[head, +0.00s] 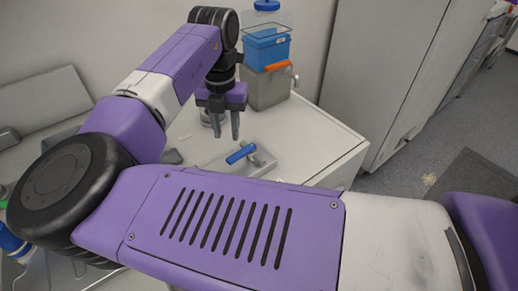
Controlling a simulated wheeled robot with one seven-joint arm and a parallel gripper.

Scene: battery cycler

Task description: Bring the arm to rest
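My arm is purple and white and crosses the head view from the lower right, bending at a dark joint on the left. It reaches back over the bench to my gripper (225,124). My gripper points down with its two dark fingers apart and nothing visible between them. It hangs above the white bench top (315,130), behind a blue-handled device (241,153) in the picture. Whether the fingertips touch anything below cannot be told.
A grey container (268,90) with a blue box (267,50) on top stands behind my gripper. A tall grey cabinet (385,60) stands to the right of the bench. The floor (415,165) is open at the right. A bottle with a blue part (12,245) shows at lower left.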

